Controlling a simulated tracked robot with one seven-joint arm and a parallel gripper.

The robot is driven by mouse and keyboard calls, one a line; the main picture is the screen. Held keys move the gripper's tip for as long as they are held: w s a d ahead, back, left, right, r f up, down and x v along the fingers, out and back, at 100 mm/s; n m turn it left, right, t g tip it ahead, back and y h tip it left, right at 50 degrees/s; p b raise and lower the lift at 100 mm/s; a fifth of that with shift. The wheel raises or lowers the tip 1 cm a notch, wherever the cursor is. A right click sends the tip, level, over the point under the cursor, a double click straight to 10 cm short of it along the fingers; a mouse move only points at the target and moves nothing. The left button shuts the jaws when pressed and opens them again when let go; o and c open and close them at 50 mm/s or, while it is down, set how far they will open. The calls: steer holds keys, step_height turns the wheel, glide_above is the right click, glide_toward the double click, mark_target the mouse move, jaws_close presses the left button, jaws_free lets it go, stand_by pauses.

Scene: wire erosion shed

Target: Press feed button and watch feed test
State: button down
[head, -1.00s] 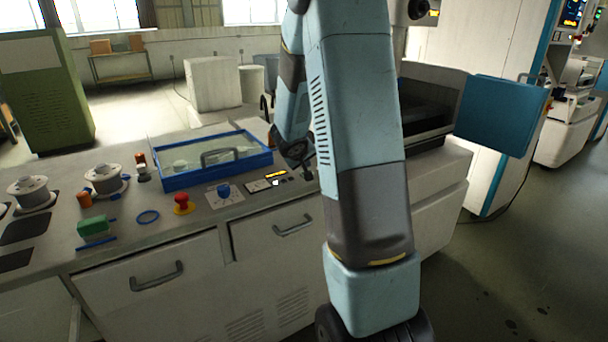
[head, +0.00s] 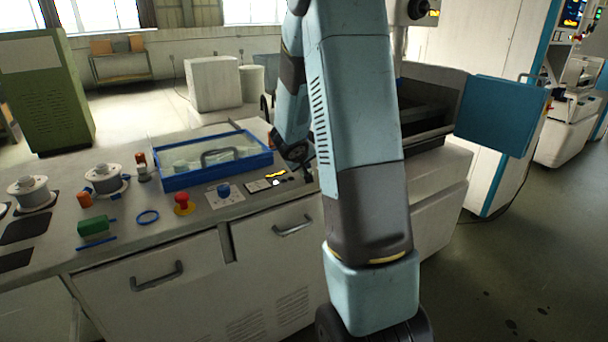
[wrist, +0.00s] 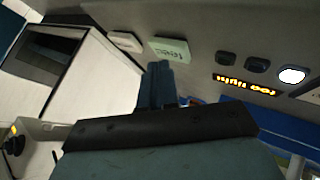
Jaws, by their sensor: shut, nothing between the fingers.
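In the wrist view a small control panel shows an amber lit display (wrist: 246,85), its text upside down and hard to read. Beside it are two dark buttons, one (wrist: 226,57) and another (wrist: 257,65), and a white lit button (wrist: 291,75). I cannot tell which is the feed button. My gripper (wrist: 160,75) is shut and empty, its fingers left of the buttons and apart from them in the picture. In the head view the display (head: 276,174) sits on the bench top just left of my gripper (head: 308,168), which my arm partly hides.
A pale green handwritten tag (wrist: 172,51) and a white block (wrist: 126,41) lie near my fingers. A blue-framed tray (head: 215,176), a blue knob (head: 224,190) and a red knob (head: 183,203) are left of the panel. Spools (head: 104,179) stand farther left.

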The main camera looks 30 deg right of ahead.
steer(key=shift+f, duration=0.4)
stand_by(0.6)
steer(key=shift+r, duration=0.8)
steer(key=shift+r, duration=2.5)
